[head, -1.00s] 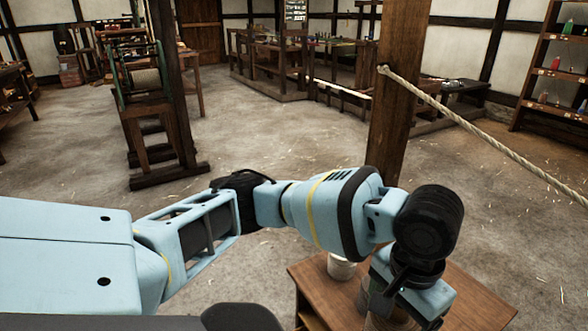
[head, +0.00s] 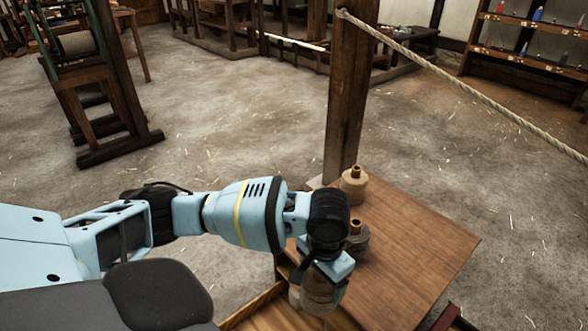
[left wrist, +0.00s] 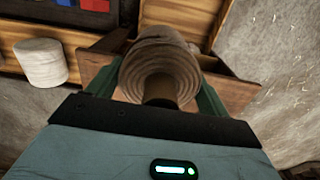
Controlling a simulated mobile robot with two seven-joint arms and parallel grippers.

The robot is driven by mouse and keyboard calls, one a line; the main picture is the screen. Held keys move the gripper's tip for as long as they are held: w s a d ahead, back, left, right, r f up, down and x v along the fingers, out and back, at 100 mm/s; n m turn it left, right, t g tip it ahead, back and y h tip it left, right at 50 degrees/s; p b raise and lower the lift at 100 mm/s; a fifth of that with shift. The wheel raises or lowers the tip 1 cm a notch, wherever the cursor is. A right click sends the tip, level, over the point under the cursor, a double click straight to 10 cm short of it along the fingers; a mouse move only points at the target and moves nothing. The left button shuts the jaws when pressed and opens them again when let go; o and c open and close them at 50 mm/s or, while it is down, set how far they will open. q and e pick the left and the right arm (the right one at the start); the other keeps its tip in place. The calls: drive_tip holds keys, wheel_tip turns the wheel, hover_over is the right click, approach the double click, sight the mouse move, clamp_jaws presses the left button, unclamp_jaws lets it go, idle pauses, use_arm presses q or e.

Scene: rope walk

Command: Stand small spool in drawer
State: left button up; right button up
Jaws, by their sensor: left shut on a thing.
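My left gripper (head: 322,282) is shut on a spool (left wrist: 160,62), gripped between its two green fingers. The spool is wound with grey-tan cord and has a brown neck pointing towards the wrist camera. In the head view the held spool (head: 324,292) is partly hidden by the gripper, at the table's near left edge. The open wooden drawer (head: 258,305) shows below and left of it. Whether the spool touches the drawer cannot be told. A pale cylinder (left wrist: 41,63) stands to the left in the wrist view. My right gripper is out of view.
Two more spools with brown necks stand on the wooden table (head: 425,235): one at the far corner (head: 354,187), one nearer (head: 355,242). A post (head: 348,100) with a taut rope (head: 460,85) rises behind. Blue (left wrist: 53,19) and red blocks lie at the wrist view's top left.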

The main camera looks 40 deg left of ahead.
use_arm(q)
drive_tip(key=s+a+f+m+b, duration=0.1)
drive_tip(key=s+a+f, duration=0.2)
drive_tip(key=f, duration=0.4)
drive_tip(key=s+a+f+m+b, duration=0.15)
drive_tip(key=a+f, duration=0.25)
drive_tip(key=f, duration=0.4)
drive_tip(key=s+a+f, duration=0.3)
drive_tip(key=f, duration=0.4)
wheel_tip(320, 180, down, 13)
drive_tip(key=b, duration=1.2)
drive_tip(key=shift+w+f, duration=0.2)
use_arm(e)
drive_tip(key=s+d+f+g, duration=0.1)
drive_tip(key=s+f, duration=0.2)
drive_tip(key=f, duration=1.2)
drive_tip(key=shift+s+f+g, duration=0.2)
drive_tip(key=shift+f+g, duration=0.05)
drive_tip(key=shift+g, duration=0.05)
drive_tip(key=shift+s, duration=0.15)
